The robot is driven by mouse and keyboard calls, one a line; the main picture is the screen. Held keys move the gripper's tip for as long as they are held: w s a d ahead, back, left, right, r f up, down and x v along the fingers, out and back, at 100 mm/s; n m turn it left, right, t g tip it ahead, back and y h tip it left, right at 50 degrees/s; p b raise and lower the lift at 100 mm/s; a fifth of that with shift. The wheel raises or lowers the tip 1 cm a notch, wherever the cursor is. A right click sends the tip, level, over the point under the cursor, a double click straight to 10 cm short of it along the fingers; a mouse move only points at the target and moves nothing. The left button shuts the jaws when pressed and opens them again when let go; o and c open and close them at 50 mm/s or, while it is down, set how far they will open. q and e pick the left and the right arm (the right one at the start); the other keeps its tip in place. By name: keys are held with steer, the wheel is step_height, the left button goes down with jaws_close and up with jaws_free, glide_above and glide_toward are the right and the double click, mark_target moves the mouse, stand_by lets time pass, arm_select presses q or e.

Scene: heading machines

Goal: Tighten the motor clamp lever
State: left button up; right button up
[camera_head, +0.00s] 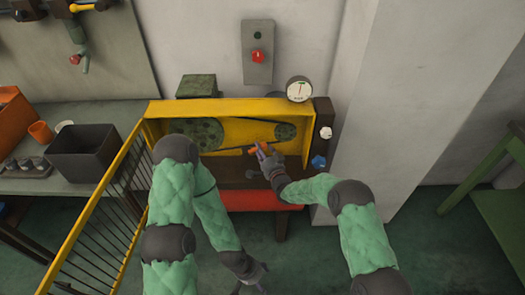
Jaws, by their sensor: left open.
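An orange-handled lever (258,149), which looks like the clamp lever, shows in front of the belt opening of the yellow machine housing (218,106). My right gripper (264,157) is right at this lever, its fingers overlapping it. The fingers are too small in the picture to tell whether they are closed on it. My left gripper (254,282) is open and low near the bottom edge, apart from the machine and over the floor. The motor is not clearly visible.
A yellow barred guard (100,218) stands open at the left. A dark bin (84,154) sits on the left bench. A gauge (299,89), white knob (326,133) and blue knob (318,161) are at the housing's right. A red panel (250,200) lies below.

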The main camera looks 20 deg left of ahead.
jaws_close()
